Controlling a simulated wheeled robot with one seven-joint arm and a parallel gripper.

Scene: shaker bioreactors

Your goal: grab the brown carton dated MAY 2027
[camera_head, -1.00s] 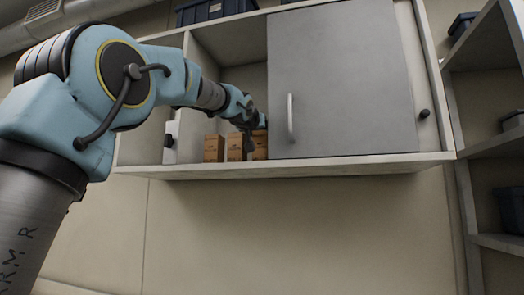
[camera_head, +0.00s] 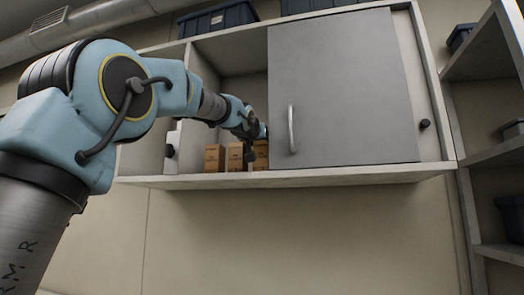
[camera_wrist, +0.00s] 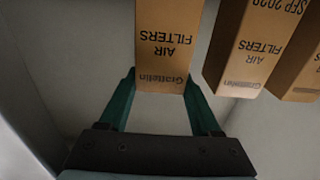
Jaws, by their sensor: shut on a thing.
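Three brown cartons stand side by side in the open part of the wall cabinet in the head view: left (camera_head: 214,158), middle (camera_head: 235,155) and right (camera_head: 261,153). My gripper (camera_wrist: 160,80) is shut on one brown carton (camera_wrist: 163,45), with a teal finger on each side. This carton reads "AIR FILTERS" and "Grattelin", upside down in the wrist view; its date is cut off by the top edge. The neighbouring carton (camera_wrist: 247,50) reads "SEP 2028". A third carton (camera_wrist: 300,75) is partly in view. In the head view my gripper (camera_head: 257,132) is at the right carton.
A grey sliding door (camera_head: 345,90) with a vertical handle (camera_head: 291,130) covers the cabinet's right side, close to my gripper. The cabinet's bottom shelf edge (camera_head: 320,178) runs below. Dark bins (camera_head: 218,18) sit on top. Open shelving (camera_head: 490,130) stands at the right.

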